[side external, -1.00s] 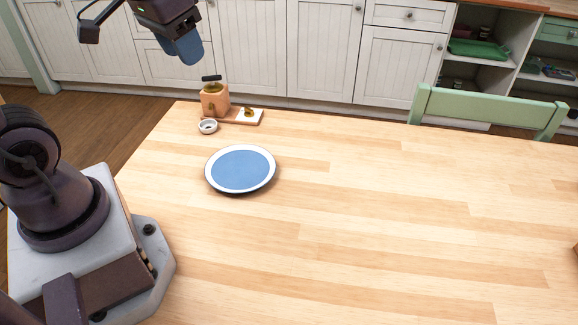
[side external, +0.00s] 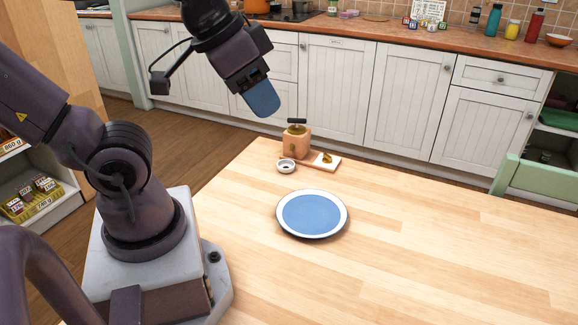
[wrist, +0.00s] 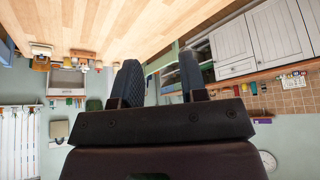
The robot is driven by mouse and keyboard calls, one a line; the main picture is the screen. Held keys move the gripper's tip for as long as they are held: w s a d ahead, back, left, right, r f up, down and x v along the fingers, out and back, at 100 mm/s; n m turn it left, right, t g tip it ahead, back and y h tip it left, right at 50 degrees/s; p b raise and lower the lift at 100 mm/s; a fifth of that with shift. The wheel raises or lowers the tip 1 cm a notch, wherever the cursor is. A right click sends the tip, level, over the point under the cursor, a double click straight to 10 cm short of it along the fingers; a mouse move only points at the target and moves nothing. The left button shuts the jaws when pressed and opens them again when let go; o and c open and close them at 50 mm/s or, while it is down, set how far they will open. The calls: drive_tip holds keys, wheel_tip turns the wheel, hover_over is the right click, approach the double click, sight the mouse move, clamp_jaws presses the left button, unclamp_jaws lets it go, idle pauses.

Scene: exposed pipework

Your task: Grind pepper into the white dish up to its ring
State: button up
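A wooden box mill with a dark crank handle on top (side external: 297,144) stands near the far left corner of the table. A small white dish (side external: 286,167) sits on the table just in front of it; its ring and contents are too small to make out. My gripper (side external: 263,100) hangs above and to the left of the mill in the side view, apart from everything. In the wrist view my gripper (wrist: 160,65) shows its two dark blue fingers spread with an empty gap between them.
A blue plate with a white rim (side external: 312,216) lies nearer on the table (side external: 450,260). The table's right side is clear. A green chair (side external: 540,180) stands at the far right.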

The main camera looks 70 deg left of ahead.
drive_tip(key=w+a+f+n+g, duration=0.2)
drive_tip(key=w+a, duration=0.1)
drive_tip(key=n+g, duration=0.4)
drive_tip(key=n, duration=2.5)
hover_over(297, 123)
wheel_tip(297, 123, down, 9)
drive_tip(key=f, duration=1.2)
drive_tip(key=shift+w+a+f, duration=0.1)
drive_tip(key=shift+a+f, duration=0.1)
drive_tip(key=shift+a, duration=0.1)
clamp_jaws()
